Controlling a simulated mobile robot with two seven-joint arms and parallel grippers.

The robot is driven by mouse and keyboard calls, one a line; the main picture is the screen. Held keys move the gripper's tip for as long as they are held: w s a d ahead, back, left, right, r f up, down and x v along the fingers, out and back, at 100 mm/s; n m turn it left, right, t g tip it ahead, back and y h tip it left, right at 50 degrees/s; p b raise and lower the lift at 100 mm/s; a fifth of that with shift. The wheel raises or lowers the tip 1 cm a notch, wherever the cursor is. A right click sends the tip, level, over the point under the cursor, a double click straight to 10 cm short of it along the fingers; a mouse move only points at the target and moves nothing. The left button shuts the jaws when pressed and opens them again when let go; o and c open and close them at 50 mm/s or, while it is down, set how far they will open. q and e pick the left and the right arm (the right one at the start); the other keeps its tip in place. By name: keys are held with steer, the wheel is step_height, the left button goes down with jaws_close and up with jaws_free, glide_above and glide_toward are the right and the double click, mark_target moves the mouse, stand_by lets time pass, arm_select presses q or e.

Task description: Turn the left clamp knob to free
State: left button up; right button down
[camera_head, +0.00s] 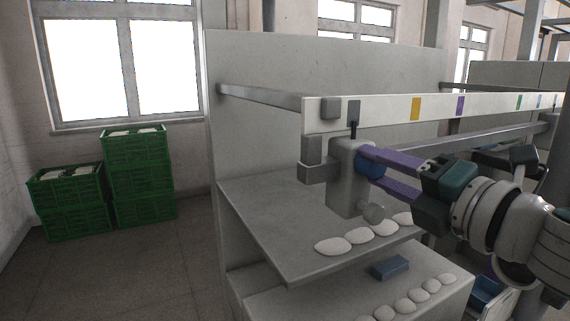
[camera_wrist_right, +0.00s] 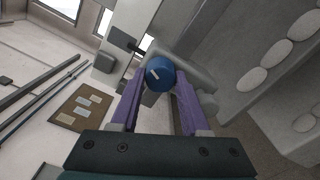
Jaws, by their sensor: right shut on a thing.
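The blue clamp knob (camera_head: 369,166) sits on the right side of a grey clamp block (camera_head: 346,180) at the left end of the machine's rail. My right gripper (camera_head: 376,171) has its two purple fingers shut around the knob. In the right wrist view the knob (camera_wrist_right: 159,76) shows between the fingertips, with a short pale mark on its face. The fingers partly hide the knob's sides. My left gripper is not in view.
A pale rail (camera_head: 390,109) with coloured labels runs just above my right gripper. Below is a grey shelf (camera_head: 270,220) with several white lumps (camera_head: 333,246). A blue block (camera_head: 390,268) lies lower. Green crates (camera_head: 138,178) stand at the left wall, with clear floor before them.

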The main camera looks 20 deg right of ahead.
steer(key=shift+m, duration=1.1)
steer(key=shift+c, duration=1.9)
jaws_free()
steer(key=shift+s, duration=0.25)
steer(key=s+b, duration=0.3)
steer(key=s, duration=0.6)
steer(key=shift+s+d+b, duration=0.25)
steer(key=shift+d+b, duration=0.15)
